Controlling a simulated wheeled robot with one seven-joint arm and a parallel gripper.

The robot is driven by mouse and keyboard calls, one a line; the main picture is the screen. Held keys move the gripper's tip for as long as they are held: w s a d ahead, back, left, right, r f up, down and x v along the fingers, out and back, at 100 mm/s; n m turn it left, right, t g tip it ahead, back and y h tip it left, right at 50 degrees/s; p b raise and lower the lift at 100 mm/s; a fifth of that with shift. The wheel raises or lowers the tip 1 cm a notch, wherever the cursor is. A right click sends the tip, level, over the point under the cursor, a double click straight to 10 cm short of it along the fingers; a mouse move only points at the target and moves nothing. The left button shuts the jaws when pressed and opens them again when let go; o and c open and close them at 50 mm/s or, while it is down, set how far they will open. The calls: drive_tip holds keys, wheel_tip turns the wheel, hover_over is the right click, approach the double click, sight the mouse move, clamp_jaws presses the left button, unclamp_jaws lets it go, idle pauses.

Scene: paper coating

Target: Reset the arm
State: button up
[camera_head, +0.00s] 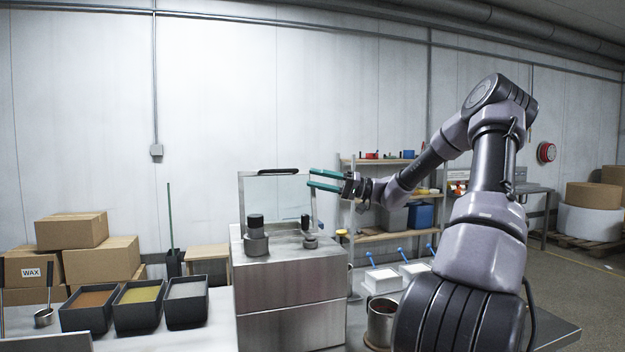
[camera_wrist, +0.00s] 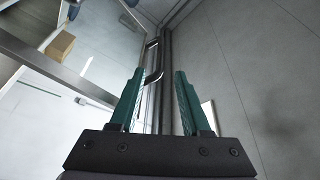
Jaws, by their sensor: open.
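My gripper (camera_head: 326,180) has two green fingers. It is open and empty, raised in the air at the right side of the steel machine (camera_head: 290,290), near the top of its clear upright panel (camera_head: 275,198). In the wrist view the open fingers (camera_wrist: 160,100) stand apart with nothing between them. A grey wall and a dark bar with a curved handle show beyond them.
Three dark bins (camera_head: 138,305) stand on the table left of the machine. Shelves (camera_head: 385,237) and cardboard boxes (camera_head: 72,230) stand farther back.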

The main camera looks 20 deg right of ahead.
drive_tip(key=s+a+f+m+g+h, duration=0.1)
drive_tip(key=s+a+f+g+h, duration=0.2)
drive_tip(key=s+a+h, duration=0.25)
drive_tip(key=s+a+f+g+h, duration=0.3)
drive_tip(key=s+a+h, duration=0.1)
drive_tip(key=s+a, duration=0.3)
drive_tip(key=s+d+r+m+t+h, duration=0.3)
drive_tip(key=s+h, duration=0.1)
drive_tip(key=s, duration=0.5)
drive_tip(key=s+d+r+m+t+h, duration=0.3)
drive_tip(key=s+d+r+h, duration=0.1)
drive_tip(key=s, duration=0.6)
drive_tip(key=shift+s+d+r+t, duration=0.25)
drive_tip(key=shift+s+t, duration=0.05)
drive_tip(key=shift+t, duration=0.1)
drive_tip(key=shift+d, duration=0.1)
idle(0.5)
